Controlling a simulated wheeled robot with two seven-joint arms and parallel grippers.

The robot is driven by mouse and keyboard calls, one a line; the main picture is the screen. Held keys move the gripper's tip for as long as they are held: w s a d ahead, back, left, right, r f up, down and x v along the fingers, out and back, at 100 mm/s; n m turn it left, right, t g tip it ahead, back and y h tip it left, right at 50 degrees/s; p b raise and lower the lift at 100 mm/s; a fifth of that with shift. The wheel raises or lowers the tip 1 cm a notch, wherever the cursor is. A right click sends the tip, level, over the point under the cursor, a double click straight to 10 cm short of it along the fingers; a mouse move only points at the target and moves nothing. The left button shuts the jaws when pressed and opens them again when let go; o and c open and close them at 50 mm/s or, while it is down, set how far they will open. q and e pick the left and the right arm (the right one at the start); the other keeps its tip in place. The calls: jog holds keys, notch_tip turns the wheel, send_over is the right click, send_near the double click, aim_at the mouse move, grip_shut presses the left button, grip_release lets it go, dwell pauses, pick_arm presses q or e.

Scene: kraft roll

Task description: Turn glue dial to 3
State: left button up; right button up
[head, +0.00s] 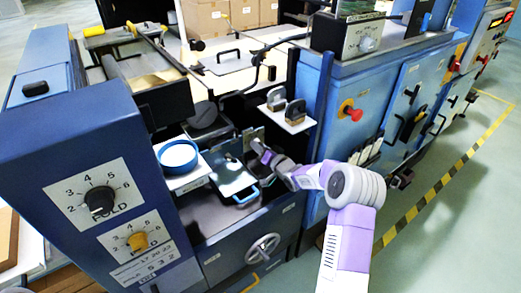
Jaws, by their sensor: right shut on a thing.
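Two dials sit on the front of the blue cabinet at the left. The upper black dial (99,201) is on a white plate that appears to read FOLD, with numbers around it. The lower yellow dial (138,241) is on a second white plate, also numbered; its name is partly covered by the knob and too small to read, and its pointer setting is unclear. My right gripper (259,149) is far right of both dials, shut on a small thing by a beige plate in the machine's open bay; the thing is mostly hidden. My left gripper is not in view.
A round blue-rimmed dish (179,157) stands on a white shelf. A light blue-handled tray (233,183) lies below my gripper. A handwheel (263,248) sticks out of the lower front. Blue cabinets line the right.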

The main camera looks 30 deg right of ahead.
dwell(0.4)
jog(key=o, duration=1)
jog(key=shift+o, duration=0.2)
jog(key=shift+s, duration=0.1)
jog(key=s+p, duration=0.2)
jog(key=s, duration=0.5)
jog(key=shift+s+d+r, duration=0.2)
jog(key=shift+d+r, duration=0.05)
jog(key=shift+r, duration=0.15)
jog(key=shift+f, duration=0.1)
